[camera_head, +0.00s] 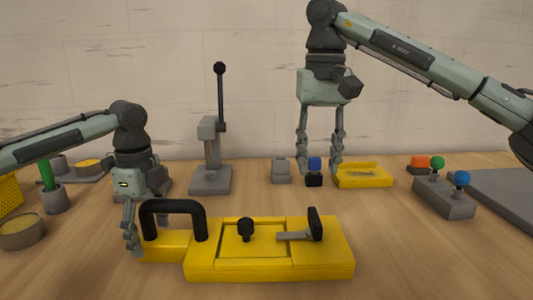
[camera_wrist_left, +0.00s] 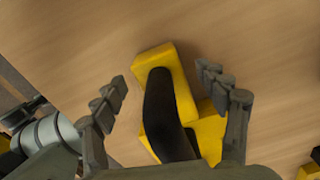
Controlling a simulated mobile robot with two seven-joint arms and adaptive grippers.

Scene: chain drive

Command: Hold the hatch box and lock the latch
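The yellow hatch box (camera_head: 270,271) sits on the table at front centre. A black arched handle (camera_head: 173,207) stands at its left end and also shows in the left wrist view (camera_wrist_left: 162,115). A black knob (camera_head: 245,229) stands on the hatch panel. The latch (camera_head: 297,236) is a grey bar lying across the panel's right edge, with an upright black grip. My left gripper (camera_head: 132,235) is at the handle's left end; in the wrist view its open fingers (camera_wrist_left: 165,85) lie either side of the handle, apart from it. My right gripper (camera_head: 320,167) is open and empty, hanging behind the box.
A blue-topped black switch (camera_head: 314,172) and a yellow tray (camera_head: 363,176) stand near my right gripper. A grey lever stand (camera_head: 210,180) is behind the box. A grey block with coloured knobs (camera_head: 443,198) is at right.

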